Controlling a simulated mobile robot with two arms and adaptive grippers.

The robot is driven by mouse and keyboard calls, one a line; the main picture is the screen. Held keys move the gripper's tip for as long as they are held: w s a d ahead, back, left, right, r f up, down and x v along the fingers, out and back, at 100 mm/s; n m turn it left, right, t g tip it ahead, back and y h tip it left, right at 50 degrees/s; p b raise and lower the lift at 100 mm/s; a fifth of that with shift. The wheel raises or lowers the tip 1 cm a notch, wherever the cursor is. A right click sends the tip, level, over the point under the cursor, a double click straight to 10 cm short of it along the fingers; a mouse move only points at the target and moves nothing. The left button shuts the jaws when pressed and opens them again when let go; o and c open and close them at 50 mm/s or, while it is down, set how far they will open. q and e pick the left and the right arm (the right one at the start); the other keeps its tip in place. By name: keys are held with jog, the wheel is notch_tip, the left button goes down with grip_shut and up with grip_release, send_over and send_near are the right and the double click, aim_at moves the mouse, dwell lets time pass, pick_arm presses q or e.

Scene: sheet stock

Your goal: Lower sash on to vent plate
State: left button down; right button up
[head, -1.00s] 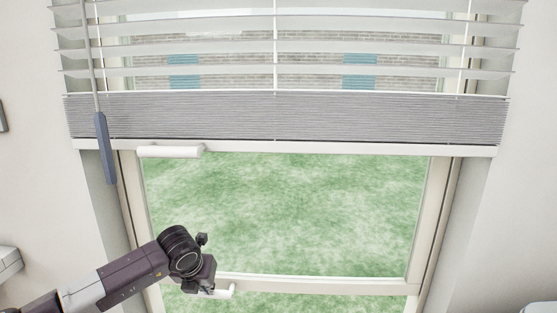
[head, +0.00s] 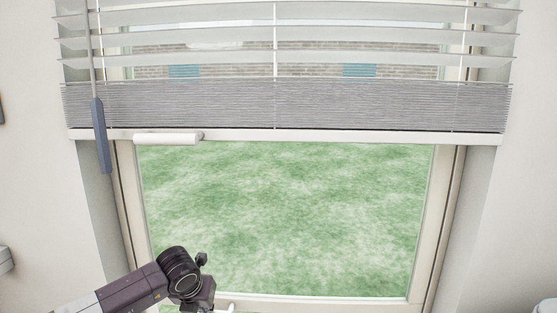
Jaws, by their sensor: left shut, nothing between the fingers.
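The sash is a pane in a pale frame; its bottom rail (head: 330,299) crosses low in the head view, with green ground showing through the glass. A narrow green strip shows below the rail. A white handle (head: 231,308) sits on the rail, partly cut off by the picture's lower edge. My left gripper (head: 202,300) is dark and shut, at the rail's left part beside the handle. Its fingertips are largely hidden, so contact cannot be told. No vent plate can be made out. My right gripper is out of view.
A slatted blind (head: 290,104) with a grey stacked lower part hangs over the top of the window. A blue-grey wand (head: 101,135) hangs at its left. A white cylindrical bar (head: 168,139) sits below the blind. Walls flank the window recess.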

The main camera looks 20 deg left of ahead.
pick_arm(q)
jog(key=shift+f+b, duration=4.65)
jog(key=shift+f, duration=1)
jog(key=a+p+v, duration=0.1)
jog(key=p+v, duration=0.2)
jog(key=v, duration=0.4)
jog(key=shift+s+d+p, duration=0.25)
jog(key=shift+d+p, duration=0.05)
jog(key=shift+d, duration=0.2)
jog(key=shift+r, duration=0.2)
